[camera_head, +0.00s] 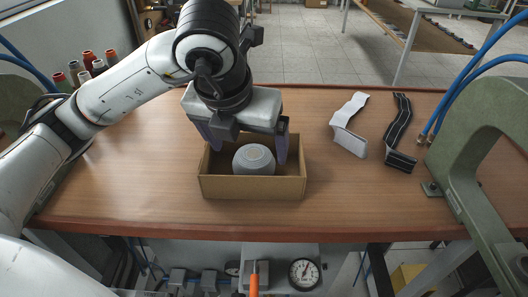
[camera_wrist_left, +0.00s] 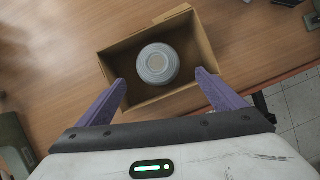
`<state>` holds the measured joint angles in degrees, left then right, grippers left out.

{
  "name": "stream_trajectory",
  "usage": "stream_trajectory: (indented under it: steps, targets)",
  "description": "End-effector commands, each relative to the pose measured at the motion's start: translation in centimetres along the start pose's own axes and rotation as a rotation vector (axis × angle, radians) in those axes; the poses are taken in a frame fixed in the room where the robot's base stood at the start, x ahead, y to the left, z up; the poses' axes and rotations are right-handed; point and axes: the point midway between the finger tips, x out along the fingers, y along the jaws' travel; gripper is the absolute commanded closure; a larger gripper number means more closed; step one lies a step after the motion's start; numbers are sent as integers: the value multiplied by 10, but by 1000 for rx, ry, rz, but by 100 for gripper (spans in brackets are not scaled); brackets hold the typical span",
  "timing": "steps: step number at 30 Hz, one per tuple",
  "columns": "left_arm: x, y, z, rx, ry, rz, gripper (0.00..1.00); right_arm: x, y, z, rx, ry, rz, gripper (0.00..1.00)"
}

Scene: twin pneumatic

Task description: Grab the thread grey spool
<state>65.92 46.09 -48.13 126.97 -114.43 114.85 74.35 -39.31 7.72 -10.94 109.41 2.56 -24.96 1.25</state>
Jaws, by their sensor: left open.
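The grey thread spool (camera_head: 254,160) sits in an open cardboard box (camera_head: 252,188) in the middle of the table. In the left wrist view the round top of the spool (camera_wrist_left: 157,63) shows inside the box (camera_wrist_left: 104,68). My left gripper (camera_head: 247,150) is open above the box, its purple fingers on either side of the spool and apart from it. In the left wrist view, the fingertips (camera_wrist_left: 161,78) are spread wider than the spool and lie towards the near side of the box. Nothing is between the fingers. My right gripper is not in view.
A white strip (camera_head: 349,125) and a black strip (camera_head: 400,133) lie right of the box on the wooden table (camera_head: 150,195). A green machine frame (camera_head: 470,165) stands at the right edge. Several coloured spools (camera_head: 88,68) stand at the back left.

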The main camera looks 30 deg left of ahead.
Motion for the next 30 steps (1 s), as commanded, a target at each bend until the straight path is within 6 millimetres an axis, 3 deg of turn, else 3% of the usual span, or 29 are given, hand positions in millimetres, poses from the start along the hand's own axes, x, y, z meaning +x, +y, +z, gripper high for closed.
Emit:
stream_trajectory:
  steps: [3,11,21,30]
  targets:
    - [22,1,-2,-1,7,2,10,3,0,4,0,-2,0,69]
    - [44,1,0,0,4,1,10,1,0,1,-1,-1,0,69]
    - [89,2,6,1,4,1,10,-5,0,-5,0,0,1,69]
    - [93,2,6,2,2,0,12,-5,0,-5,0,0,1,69]
